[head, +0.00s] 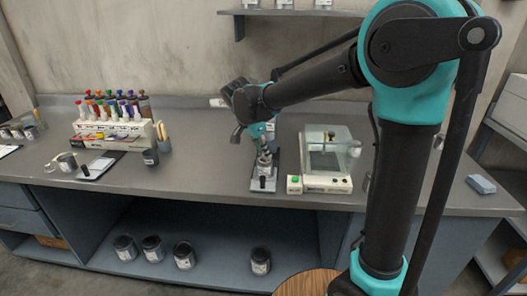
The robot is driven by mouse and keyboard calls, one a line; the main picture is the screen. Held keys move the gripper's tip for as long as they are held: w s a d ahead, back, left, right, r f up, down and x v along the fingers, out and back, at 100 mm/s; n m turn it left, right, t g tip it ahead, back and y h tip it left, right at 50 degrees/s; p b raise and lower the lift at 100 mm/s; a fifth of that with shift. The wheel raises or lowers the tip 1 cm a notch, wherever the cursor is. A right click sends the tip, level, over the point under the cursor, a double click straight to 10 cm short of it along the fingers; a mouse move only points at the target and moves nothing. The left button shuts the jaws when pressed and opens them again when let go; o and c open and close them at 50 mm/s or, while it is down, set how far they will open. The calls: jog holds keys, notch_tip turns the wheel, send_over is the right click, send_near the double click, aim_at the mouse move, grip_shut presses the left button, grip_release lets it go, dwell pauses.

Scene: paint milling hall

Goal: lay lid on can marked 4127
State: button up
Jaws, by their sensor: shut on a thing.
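My gripper (264,153) points down over the middle of the bench, beside the glass-covered device. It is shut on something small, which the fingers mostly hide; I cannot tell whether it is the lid. Directly below it, a small metallic can-like shape (263,168) stands on a dark plate with pale edges (257,186). Whether the held thing touches it is too small to tell. A dark can with a pale label (150,158) stands on the bench at the left. No number is readable on any can, so I cannot pick out 4127.
A glass-covered device (325,158) with a green button stands right of my gripper. A rack of colored bottles (114,132) stands at the left. Several labelled cans (183,255) sit on the shelf below. A blue-grey block (481,184) lies at the right.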

jog(key=o, duration=0.8)
jog(key=shift+o, duration=0.5)
jog(key=o, duration=0.4)
jog(key=shift+r, duration=0.1)
jog(key=shift+r, duration=3.4)
